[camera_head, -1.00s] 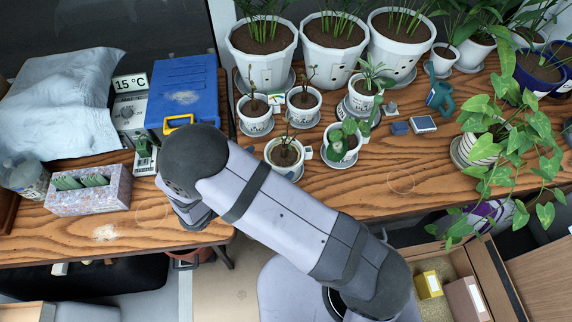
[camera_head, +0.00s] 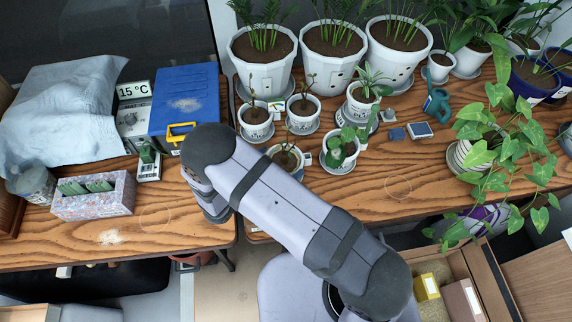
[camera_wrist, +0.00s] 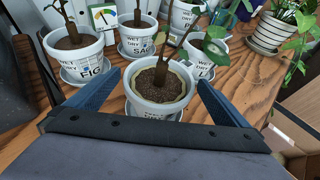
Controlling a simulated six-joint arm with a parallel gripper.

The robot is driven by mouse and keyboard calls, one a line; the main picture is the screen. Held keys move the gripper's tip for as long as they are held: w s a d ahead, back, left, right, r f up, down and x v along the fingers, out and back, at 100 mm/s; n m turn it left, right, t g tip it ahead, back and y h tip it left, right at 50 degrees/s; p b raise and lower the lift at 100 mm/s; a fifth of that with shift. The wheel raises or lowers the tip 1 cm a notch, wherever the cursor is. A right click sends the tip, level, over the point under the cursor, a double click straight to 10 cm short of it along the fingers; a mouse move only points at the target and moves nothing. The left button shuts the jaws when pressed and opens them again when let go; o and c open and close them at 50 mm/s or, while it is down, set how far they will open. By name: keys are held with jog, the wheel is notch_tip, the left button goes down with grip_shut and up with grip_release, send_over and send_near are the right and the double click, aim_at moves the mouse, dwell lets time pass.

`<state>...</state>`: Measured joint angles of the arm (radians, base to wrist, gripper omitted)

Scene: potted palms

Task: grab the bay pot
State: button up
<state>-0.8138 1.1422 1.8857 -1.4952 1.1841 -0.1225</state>
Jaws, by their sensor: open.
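A small white pot (camera_wrist: 160,96) with dark soil and a thin stem stands in the middle of the wrist view. Its printed label is cut off by my gripper, so I cannot read whether it says bay. In the head view this looks like the front pot (camera_head: 287,157), partly behind my arm. My gripper (camera_wrist: 159,80) is open, with one blue finger on each side of this pot and nothing held. In the head view my arm hides the fingers. A pot labelled FIG (camera_wrist: 78,55) stands to the left.
A pot with a label beginning SA (camera_wrist: 138,38) stands behind, and another labelled pot (camera_wrist: 204,52) stands close on the right. Open wood (camera_head: 400,180) lies to the right.

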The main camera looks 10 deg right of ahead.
jog(key=shift+w+d+f, duration=0.25)
jog(key=shift+w+d, duration=0.15)
jog(key=shift+c, duration=0.6)
jog(key=c, duration=1.2)
jog(key=shift+r, duration=0.15)
jog(key=shift+r+b, duration=1.05)
jog(key=shift+r, duration=3.85)
